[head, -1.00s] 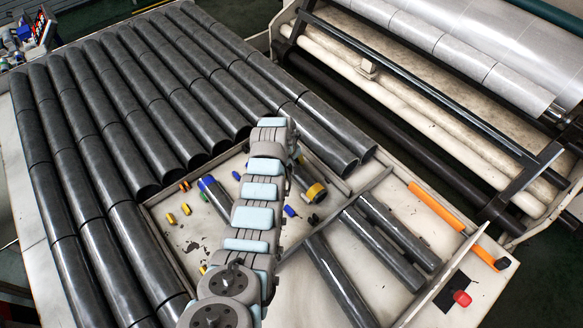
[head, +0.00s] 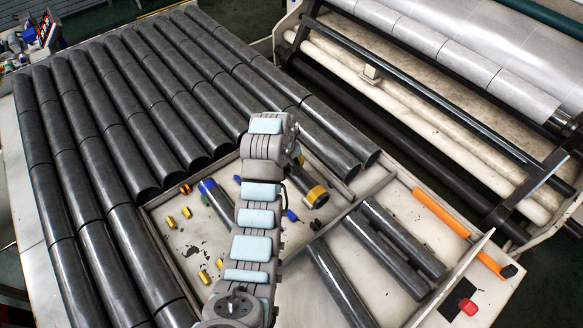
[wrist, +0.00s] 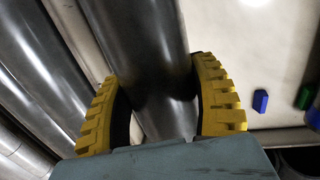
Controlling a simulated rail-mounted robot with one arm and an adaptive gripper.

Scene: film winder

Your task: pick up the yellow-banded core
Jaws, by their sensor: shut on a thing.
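The yellow-banded core (head: 301,186) is a dark tube with a yellow band near its near end. In the head view it lies at an angle just right of my arm's wrist, over the tray's middle, and its far part is hidden. In the wrist view the dark tube (wrist: 140,35) runs between the two yellow ribbed fingers of my gripper (wrist: 154,72). The gripper is shut on it, one finger on each side. The band does not show in the wrist view. I cannot tell how far the core is above the tray floor.
Rows of dark tubes (head: 75,180) fill the left and back. Rollers stand behind.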

